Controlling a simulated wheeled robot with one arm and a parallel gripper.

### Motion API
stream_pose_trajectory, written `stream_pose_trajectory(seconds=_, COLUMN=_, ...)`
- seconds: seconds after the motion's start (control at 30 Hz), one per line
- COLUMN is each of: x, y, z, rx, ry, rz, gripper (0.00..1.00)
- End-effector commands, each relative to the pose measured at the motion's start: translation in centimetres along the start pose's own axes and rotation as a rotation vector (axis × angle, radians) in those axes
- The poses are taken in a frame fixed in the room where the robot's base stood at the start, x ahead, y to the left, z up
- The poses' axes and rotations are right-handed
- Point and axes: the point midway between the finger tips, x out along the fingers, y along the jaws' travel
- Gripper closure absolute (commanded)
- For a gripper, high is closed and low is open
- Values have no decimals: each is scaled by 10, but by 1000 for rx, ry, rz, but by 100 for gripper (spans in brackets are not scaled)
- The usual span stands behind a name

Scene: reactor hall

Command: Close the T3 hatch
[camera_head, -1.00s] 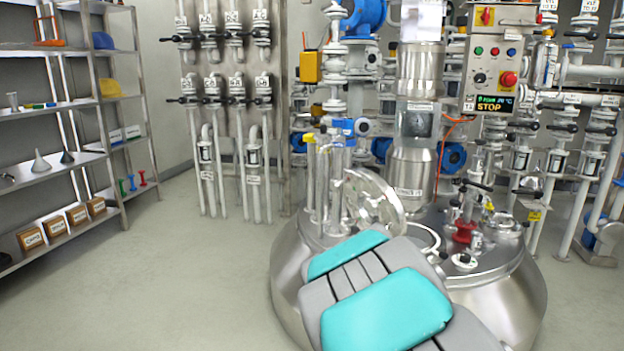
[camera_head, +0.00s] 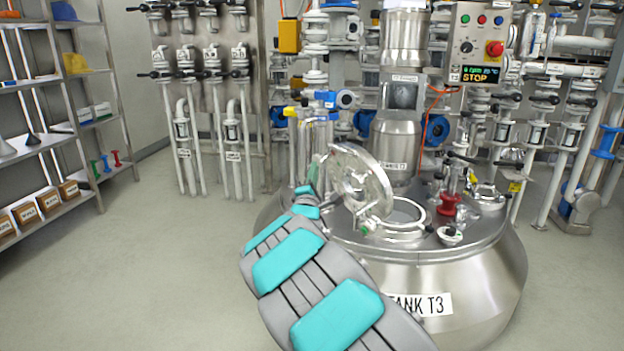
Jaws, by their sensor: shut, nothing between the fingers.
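The T3 hatch lid (camera_head: 377,190), a round steel disc with a sight glass, stands open and steeply tilted on top of the tank. The round hatch opening (camera_head: 408,214) with its steel rim shows to its right. The tank (camera_head: 470,285) bears a "TANK T3" label. My arm reaches up from the bottom to the left side of the lid. My gripper (camera_head: 314,172) is small in view at the lid's left edge, shut and empty. I cannot tell whether it touches the lid.
Upright pipes (camera_head: 318,135) stand on the tank behind my gripper. A red fitting (camera_head: 448,204) and valves crowd the lid's right side. A control box (camera_head: 480,45) reading "STOP" hangs above. Shelves (camera_head: 62,125) stand far left, with clear floor between.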

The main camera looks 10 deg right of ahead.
Motion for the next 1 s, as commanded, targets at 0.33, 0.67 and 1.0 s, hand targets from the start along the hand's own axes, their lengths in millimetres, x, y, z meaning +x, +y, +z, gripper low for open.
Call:
stream_pose_trajectory(seconds=0.33, x=49, y=-1, z=11, rx=1, ry=-3, rz=-1, gripper=100)
stream_pose_trajectory(seconds=0.67, x=67, y=0, z=27, rx=2, ry=1, rz=-1, gripper=100)
stream_pose_trajectory(seconds=1.0, x=67, y=-1, z=28, rx=2, ry=2, rz=-2, gripper=100)
